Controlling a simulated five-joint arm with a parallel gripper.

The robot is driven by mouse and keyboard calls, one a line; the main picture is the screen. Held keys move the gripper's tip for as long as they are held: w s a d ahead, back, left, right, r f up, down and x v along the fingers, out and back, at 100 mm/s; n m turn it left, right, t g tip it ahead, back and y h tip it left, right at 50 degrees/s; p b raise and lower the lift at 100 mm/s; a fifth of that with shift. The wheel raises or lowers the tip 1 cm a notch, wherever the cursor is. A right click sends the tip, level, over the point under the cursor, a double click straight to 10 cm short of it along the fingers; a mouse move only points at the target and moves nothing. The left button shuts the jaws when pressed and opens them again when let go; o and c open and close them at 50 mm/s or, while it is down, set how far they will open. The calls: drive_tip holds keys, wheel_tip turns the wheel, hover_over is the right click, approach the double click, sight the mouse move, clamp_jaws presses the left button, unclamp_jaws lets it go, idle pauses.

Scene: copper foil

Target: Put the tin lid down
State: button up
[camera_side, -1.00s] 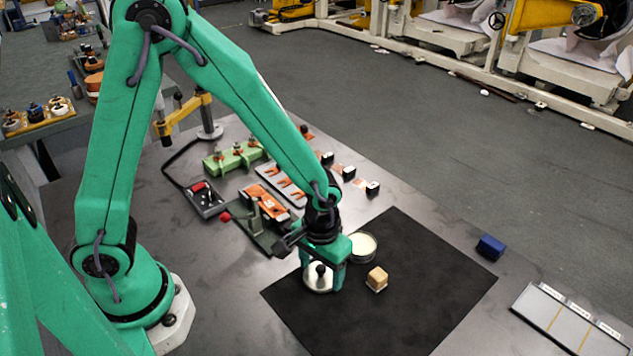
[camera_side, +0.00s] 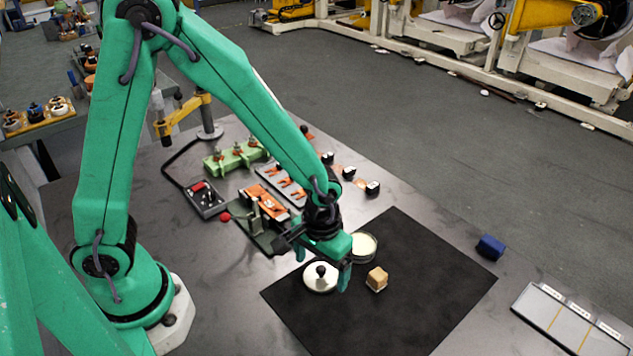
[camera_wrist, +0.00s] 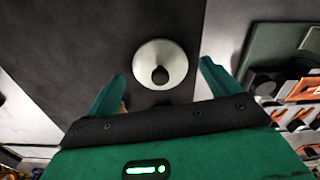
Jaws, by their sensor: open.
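The tin lid (camera_side: 319,279) is a pale round disc with a black knob. It lies flat on the black mat (camera_side: 420,270), near the mat's left edge. My gripper (camera_side: 322,268) is open just above and behind the lid, with one finger on each side of it. In the wrist view the lid (camera_wrist: 161,62) sits ahead of and between the two spread fingertips of my gripper (camera_wrist: 161,72), touching neither. A round tin (camera_side: 363,246) with pale contents stands on the mat behind my gripper, partly hidden by it.
A tan block (camera_side: 377,279) sits on the mat close to the right finger. A blue block (camera_side: 490,247) is beyond the mat's right edge, and a grey labelled tray (camera_side: 562,318) lies at the lower right. Tool fixtures (camera_side: 272,203) stand behind left. The mat's front is clear.

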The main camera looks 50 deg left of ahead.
sight(321, 268)
wheel_tip(321, 268, up, 11)
idle(0.6)
drive_tip(key=shift+r, duration=0.1)
idle(0.4)
drive_tip(key=s+a+r+m+t, duration=0.2)
drive_tip(key=s+a+r+t, duration=0.3)
drive_tip(key=s+a+r, duration=0.4)
drive_tip(key=shift+a+r+t, duration=0.3)
drive_tip(key=shift+a+r, duration=1.1)
drive_tip(key=shift+a, duration=0.5)
drive_tip(key=shift+o, duration=0.2)
